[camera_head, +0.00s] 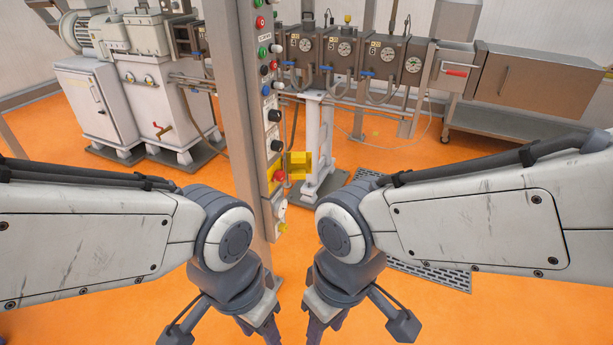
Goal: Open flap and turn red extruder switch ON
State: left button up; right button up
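A narrow control panel (266,110) with buttons and knobs runs down a grey post in the middle. On its lower part a red round switch (279,176) sits on a yellow backing. A yellow flap-like piece (299,166) sticks out to the right beside this switch; it looks swung open, but I cannot be sure. My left gripper (268,336) and my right gripper (323,334) point down at the bottom edge, below the switch and apart from the panel. Their fingertips are partly cut off by the frame, and nothing shows held in either.
Other buttons, including a red one (260,22) at the top, line the panel. Behind it stand extruder barrels with gauges (343,50), a grey cabinet (92,100) at left and a metal cart (510,122) at right. The orange floor (425,150) has a dark grate (430,270) at right.

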aim_at(278, 175)
jog(key=i, duration=0.4)
jog(key=u, duration=0.1)
jog(key=k, duration=0.5)
jog(key=z, duration=1.35)
jog(key=i, duration=0.6)
jog(key=u, duration=0.45)
